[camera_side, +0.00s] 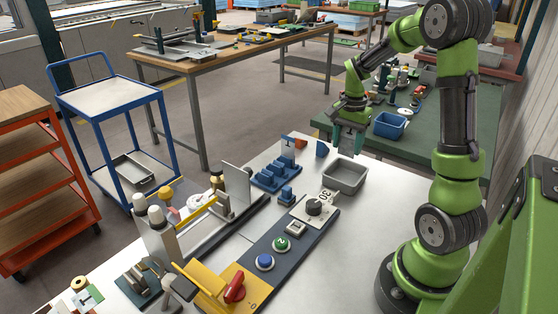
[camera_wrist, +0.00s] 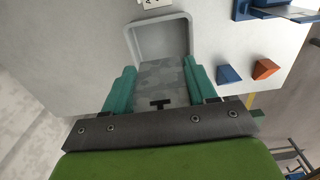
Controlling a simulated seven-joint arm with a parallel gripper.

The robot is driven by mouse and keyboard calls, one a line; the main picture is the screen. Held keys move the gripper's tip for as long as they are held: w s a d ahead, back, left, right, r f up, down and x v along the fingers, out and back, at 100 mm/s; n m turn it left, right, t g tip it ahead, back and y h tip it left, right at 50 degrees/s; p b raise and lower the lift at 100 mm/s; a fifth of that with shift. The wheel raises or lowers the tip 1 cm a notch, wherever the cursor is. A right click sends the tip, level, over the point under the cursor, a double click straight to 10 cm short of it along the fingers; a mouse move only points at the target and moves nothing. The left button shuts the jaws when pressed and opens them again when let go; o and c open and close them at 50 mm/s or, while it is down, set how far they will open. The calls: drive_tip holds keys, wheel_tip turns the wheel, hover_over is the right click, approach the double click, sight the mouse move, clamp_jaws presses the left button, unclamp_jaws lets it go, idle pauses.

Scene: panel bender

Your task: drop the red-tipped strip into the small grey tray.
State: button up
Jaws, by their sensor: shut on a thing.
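My gripper (camera_side: 349,142), with teal fingers, is over the bench close behind the small grey tray (camera_side: 346,177). In the wrist view, the fingers (camera_wrist: 160,92) stand apart with a speckled grey metal piece (camera_wrist: 160,74) between them, which looks like the strip. No red tip shows on it; that end is hidden or out of view. In the wrist view, the tray (camera_wrist: 186,32) lies just beyond the fingertips, and the grey piece overlaps its near part. The height of the piece above the tray cannot be told.
A blue wedge (camera_wrist: 228,75) and an orange wedge (camera_wrist: 265,69) stand beside the tray. A blue rack (camera_side: 272,178) and a panel with a black knob (camera_side: 314,207) are close by. A blue bin (camera_side: 389,125) stands on the green bench behind.

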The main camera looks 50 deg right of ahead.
drive_tip(key=shift+f, duration=3.95)
drive_tip(key=shift+f, duration=0.6)
drive_tip(key=o, duration=1)
drive_tip(key=shift+o, duration=0.2)
drive_tip(key=shift+r, duration=0.1)
drive_tip(key=shift+o, duration=0.5)
drive_tip(key=shift+r, duration=4.45)
